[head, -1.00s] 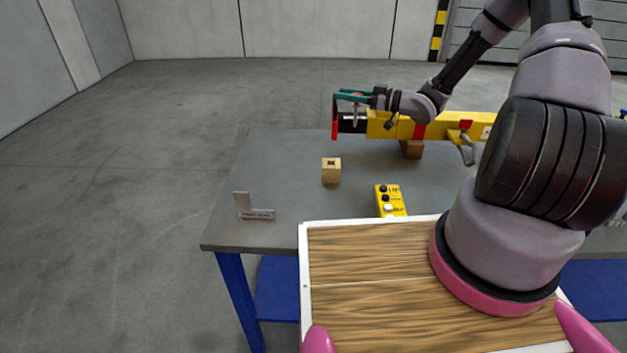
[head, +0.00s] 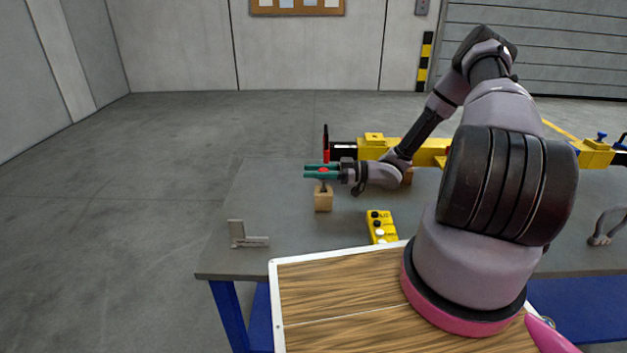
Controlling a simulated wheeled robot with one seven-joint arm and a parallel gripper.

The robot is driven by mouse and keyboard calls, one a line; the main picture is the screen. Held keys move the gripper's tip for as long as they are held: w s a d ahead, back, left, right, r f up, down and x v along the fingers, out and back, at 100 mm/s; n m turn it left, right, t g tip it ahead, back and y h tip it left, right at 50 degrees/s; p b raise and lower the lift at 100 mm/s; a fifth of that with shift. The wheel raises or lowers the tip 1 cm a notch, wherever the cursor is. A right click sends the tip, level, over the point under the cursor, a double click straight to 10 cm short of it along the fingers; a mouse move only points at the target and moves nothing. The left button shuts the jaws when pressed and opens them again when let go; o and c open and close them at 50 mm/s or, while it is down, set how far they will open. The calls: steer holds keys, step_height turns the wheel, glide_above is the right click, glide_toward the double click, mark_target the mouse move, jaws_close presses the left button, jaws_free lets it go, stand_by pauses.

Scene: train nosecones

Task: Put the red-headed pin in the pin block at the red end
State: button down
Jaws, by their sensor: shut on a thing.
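The red-headed pin (head: 324,173) is between the teal fingers of my gripper (head: 319,171), which is shut on it. The pin points down, its head at finger height. The wooden pin block (head: 323,201) stands on the grey table directly below the pin. The shank reaches down to about the block's top. I cannot tell whether its tip is in the hole, since the hole is not clearly visible. The yellow bar (head: 430,153) lies behind, with a black and red end (head: 327,152) at its left.
A yellow control box (head: 381,227) with buttons stands right of and nearer than the block. A grey angle bracket (head: 247,238) lies at the table's (head: 275,195) front left. A grey shackle-like piece (head: 606,227) is at the right. The table left of the block is clear.

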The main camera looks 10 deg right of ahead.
steer(key=shift+f, duration=1.25)
steer(key=shift+f, duration=0.15)
steer(key=c, duration=0.5)
jaws_free()
